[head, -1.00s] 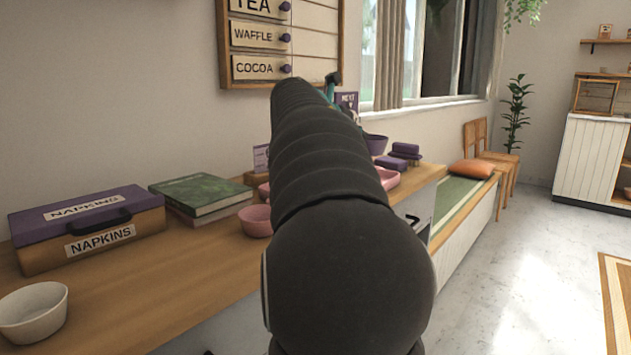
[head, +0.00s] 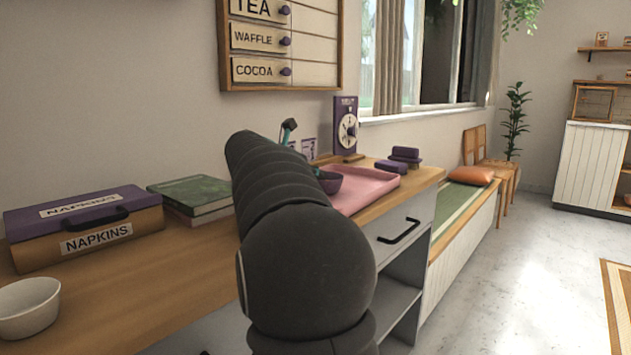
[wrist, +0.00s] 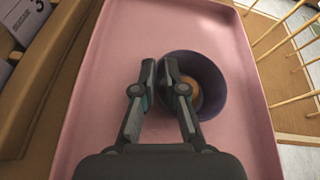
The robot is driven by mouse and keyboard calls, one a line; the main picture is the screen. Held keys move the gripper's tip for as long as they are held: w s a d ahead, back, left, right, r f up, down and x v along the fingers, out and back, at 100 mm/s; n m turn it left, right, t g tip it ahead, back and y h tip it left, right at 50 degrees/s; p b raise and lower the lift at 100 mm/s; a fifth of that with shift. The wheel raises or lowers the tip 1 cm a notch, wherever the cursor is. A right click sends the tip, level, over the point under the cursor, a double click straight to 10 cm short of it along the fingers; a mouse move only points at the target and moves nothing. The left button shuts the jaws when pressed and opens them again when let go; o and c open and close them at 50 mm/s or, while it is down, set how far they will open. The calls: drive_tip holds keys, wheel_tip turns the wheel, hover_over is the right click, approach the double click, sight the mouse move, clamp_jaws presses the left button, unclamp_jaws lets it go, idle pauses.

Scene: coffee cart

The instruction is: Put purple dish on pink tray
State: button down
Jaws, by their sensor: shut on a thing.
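The purple dish (wrist: 210,68) is a small round bowl, with an orange-brown patch in its bottom. My gripper (wrist: 160,72) is shut on its left rim in the wrist view. The dish lies within the outline of the pink tray (wrist: 110,60), toward its right side. In the head view the dish (head: 329,181) shows just right of my arm, low over the left part of the pink tray (head: 372,187). I cannot tell whether its base touches the tray.
Purple blocks (head: 404,157) and a purple dial stand (head: 346,126) are behind the tray. A napkin box (head: 85,228), a green book (head: 195,193) and a white bowl (head: 28,305) sit left on the counter. The rest of the tray is clear.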

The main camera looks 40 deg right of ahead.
drive_tip(key=shift+f, duration=0.4)
drive_tip(key=c, duration=1.2)
unclamp_jaws()
drive_tip(key=shift+c, duration=0.2)
drive_tip(key=shift+r, duration=0.1)
drive_tip(key=shift+a+r, duration=0.1)
drive_tip(key=shift+r, duration=0.05)
drive_tip(key=p+v, duration=0.1)
drive_tip(key=v, duration=1)
drive_tip(key=shift+a+r, duration=0.2)
drive_tip(key=shift+a, duration=0.15)
